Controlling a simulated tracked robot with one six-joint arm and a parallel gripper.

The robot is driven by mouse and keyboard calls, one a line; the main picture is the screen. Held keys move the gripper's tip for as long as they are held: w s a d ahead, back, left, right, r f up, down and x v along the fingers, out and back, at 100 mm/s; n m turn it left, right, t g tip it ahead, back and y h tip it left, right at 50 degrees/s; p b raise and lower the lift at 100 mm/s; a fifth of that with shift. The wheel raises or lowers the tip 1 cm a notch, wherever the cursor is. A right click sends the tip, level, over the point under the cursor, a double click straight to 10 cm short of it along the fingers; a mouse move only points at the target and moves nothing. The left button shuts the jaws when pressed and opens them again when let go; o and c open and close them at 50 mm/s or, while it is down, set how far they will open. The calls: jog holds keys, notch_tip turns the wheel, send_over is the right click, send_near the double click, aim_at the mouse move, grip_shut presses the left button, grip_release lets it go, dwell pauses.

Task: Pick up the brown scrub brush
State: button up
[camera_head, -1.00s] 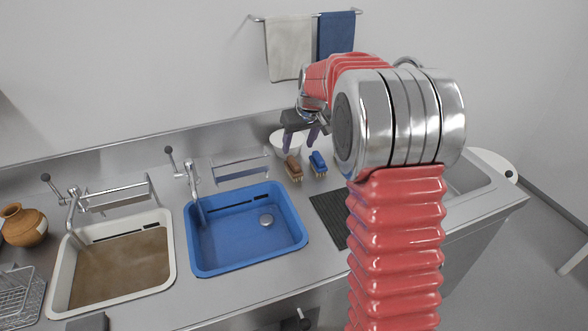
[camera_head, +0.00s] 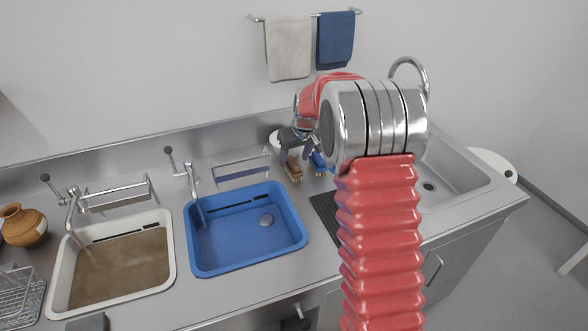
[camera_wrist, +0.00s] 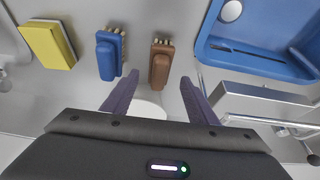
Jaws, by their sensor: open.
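The brown scrub brush (camera_wrist: 161,66) lies on the steel counter, its pale bristles toward the top of the wrist view. In the head view the brown brush (camera_head: 293,166) sits right of the blue basin, partly close behind my gripper. My gripper (camera_wrist: 160,90) is open and empty, its two dark purple fingers on either side of the brush's lower end in the wrist view. I cannot tell how far above it they are. In the head view my gripper (camera_head: 296,155) hangs over the brush. A blue brush (camera_wrist: 107,56) lies just left of the brown one in the wrist view.
A yellow sponge (camera_wrist: 48,44) lies beyond the blue brush. The blue basin (camera_wrist: 222,52) and a steel rail (camera_wrist: 262,94) are close on the right in the wrist view. A white bowl (camera_wrist: 147,110) lies between the fingers, partly hidden by my gripper.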

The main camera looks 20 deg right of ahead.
aim_at(294, 162)
jog(key=x, duration=0.5)
jog(key=shift+s+d, duration=0.1)
jog(key=shift+s, duration=0.05)
dwell(0.3)
jog(key=c, duration=1.2)
notch_tip(294, 162, up, 10)
dwell(0.5)
